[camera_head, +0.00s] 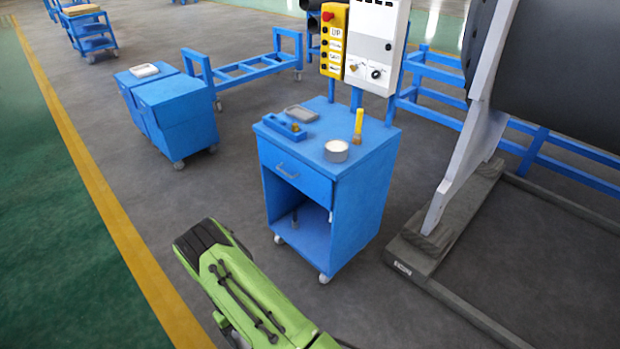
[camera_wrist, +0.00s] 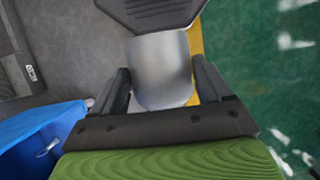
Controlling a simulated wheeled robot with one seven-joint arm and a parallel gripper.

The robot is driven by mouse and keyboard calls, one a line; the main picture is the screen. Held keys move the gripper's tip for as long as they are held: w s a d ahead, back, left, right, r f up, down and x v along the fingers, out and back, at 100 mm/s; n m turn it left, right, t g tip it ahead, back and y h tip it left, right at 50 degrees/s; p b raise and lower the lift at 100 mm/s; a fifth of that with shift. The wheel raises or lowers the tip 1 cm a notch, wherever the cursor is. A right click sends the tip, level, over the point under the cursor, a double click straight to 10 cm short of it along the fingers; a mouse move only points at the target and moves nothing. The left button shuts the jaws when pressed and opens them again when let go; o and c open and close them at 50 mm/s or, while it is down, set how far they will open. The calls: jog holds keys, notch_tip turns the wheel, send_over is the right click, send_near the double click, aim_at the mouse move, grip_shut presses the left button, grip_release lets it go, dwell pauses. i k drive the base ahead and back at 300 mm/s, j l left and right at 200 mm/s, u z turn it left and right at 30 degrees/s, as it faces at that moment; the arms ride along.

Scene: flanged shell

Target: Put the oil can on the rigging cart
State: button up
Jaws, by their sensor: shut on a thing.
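My gripper (camera_wrist: 163,90) is shut on a smooth silver-grey metal body, which I take to be the oil can (camera_wrist: 160,68). It sits between the two dark fingers in the wrist view, clear of the cart; its underside and any spout are hidden. The gripper and can are not visible in the head view. A blue wheeled cart (camera_head: 335,195) with a drawer and open lower shelf stands in the middle of the head view; I take it as the rigging cart. Its corner also shows at lower left in the wrist view (camera_wrist: 45,140).
The cart top holds a blue block (camera_head: 279,127), a grey tray (camera_head: 301,114), a white-topped tin (camera_head: 336,151) and a yellow-handled brush (camera_head: 357,128). A control panel (camera_head: 370,45) stands behind. Another blue cabinet (camera_head: 175,110) stands left.

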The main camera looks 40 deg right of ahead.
aim_at(332, 130)
jog(key=i+j+z, duration=0.1)
jog(key=i+z, duration=0.4)
jog(key=i+j+z, duration=0.2)
jog(key=z, duration=0.3)
jog(key=i+j+z, duration=0.65)
jog(key=j+z, duration=0.3)
jog(key=i+j+z, duration=0.15)
jog(key=j+z, duration=0.35)
